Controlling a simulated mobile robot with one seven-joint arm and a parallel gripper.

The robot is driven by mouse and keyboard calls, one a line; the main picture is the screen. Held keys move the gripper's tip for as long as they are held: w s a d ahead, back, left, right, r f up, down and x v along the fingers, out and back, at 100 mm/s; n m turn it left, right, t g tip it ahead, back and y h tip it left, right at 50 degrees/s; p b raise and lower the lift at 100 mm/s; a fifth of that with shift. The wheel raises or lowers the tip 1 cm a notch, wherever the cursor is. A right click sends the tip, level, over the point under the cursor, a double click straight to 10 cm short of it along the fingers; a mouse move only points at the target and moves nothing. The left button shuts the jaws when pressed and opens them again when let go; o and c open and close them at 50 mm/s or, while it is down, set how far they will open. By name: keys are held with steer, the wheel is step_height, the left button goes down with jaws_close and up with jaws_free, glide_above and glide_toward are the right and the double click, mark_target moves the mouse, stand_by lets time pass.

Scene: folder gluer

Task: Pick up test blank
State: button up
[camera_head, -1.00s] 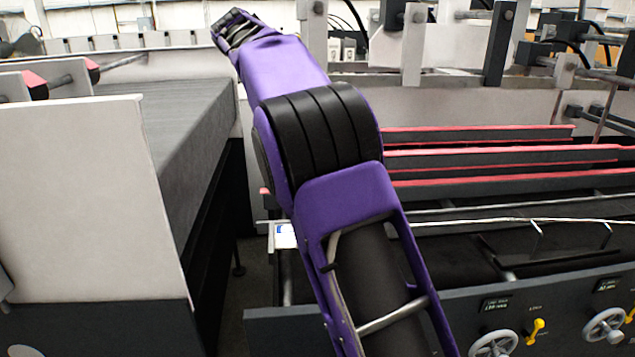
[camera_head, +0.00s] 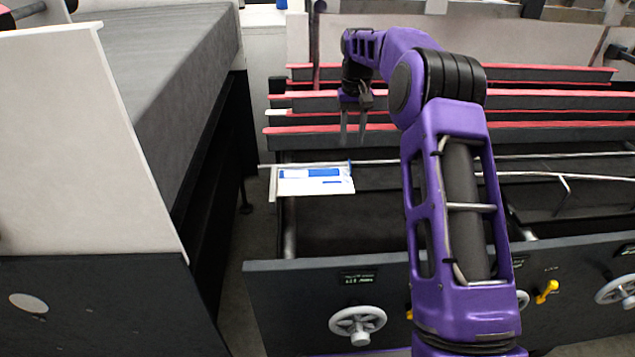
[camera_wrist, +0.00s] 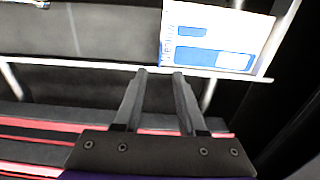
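The test blank (camera_head: 316,186) is a flat white sheet with blue printed areas. It lies at the left end of the machine's feed section, over a thin metal rod. In the wrist view the test blank (camera_wrist: 218,37) is at the upper right, just beyond the fingertips. My gripper (camera_head: 352,140) points down above and behind the blank, slightly to its right. In the wrist view my gripper (camera_wrist: 160,73) has its two fingers apart with nothing between them. The blank is apart from the fingers in the head view.
Red-topped rails (camera_head: 540,130) run across behind the blank. A dark front panel with a handwheel (camera_head: 357,322) stands in front. A grey conveyor (camera_head: 180,90) with a white side plate (camera_head: 85,140) is at the left, with a dark gap between the machines.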

mark_target(350, 165)
step_height(350, 165, down, 3)
steer(key=shift+r, duration=0.15)
steer(key=f, duration=0.4)
steer(key=shift+s+f, duration=0.1)
steer(key=shift+s, duration=0.3)
steer(key=shift+f, duration=0.55)
jaws_close()
